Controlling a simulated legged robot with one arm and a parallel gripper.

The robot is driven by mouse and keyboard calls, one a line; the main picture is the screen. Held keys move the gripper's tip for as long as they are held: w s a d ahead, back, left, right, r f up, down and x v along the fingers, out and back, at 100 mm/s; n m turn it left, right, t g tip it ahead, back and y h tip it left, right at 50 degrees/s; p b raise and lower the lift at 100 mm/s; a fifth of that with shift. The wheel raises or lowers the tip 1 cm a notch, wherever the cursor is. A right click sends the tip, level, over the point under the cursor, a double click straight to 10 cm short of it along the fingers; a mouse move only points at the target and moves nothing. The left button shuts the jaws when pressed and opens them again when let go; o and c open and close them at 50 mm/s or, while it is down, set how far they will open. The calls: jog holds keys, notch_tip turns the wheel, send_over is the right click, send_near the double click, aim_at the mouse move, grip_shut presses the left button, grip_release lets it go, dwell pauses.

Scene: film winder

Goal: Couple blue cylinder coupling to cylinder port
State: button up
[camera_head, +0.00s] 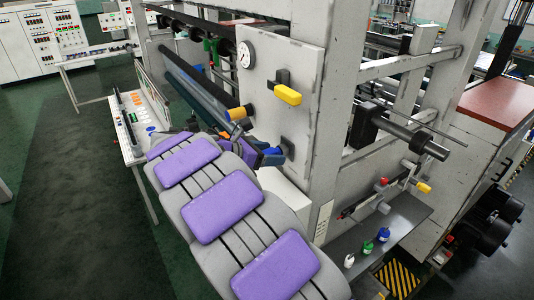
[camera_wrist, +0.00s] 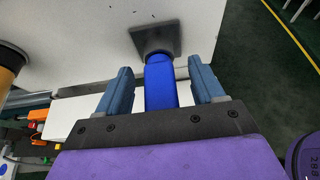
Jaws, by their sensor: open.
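The blue cylinder coupling (camera_wrist: 161,86) is upright in the middle of the wrist view. Its far end meets a dark grey square mount (camera_wrist: 157,37) on the pale panel; I take this mount for the cylinder port. I cannot tell whether the coupling is fully seated. My gripper (camera_wrist: 160,70) is open, with one finger on each side of the coupling and a gap on both sides. In the head view my gripper (camera_head: 268,153) is at the panel, below the yellow handle, and its fingers and my arm hide most of the coupling.
An orange-ended roller (camera_head: 238,113) lies left of my gripper. Small bottles (camera_head: 367,246) stand on a grey shelf at lower right. Green floor is clear at left.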

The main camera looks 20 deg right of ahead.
jog(key=shift+a, duration=0.15)
jog(key=b+v, duration=0.2)
jog(key=v, duration=1.5)
jog(key=shift+a, duration=0.1)
jog(key=s+d+f+m+g+y+b, duration=0.5)
jog(key=s+d+f+m+b, duration=0.65)
jog(key=s+d+f, duration=0.6)
jog(key=s+a+f+m+y+b, duration=0.2)
jog(key=s+f+m+y+b, duration=0.2)
jog(key=s+f+b, duration=0.3)
jog(key=s+a+f+m+g+y+b, duration=0.1)
jog(key=s+a+f+m+y+b, duration=0.2)
jog(key=s+f, duration=1)
notch_tip(320, 180, down, 5)
jog(key=m+b, duration=0.3)
jog(key=b, duration=0.1)
jog(key=shift+s+a+y, duration=0.2)
jog(key=shift+s+y, duration=0.15)
jog(key=shift+y, duration=0.05)
jog(key=shift+r, duration=0.1)
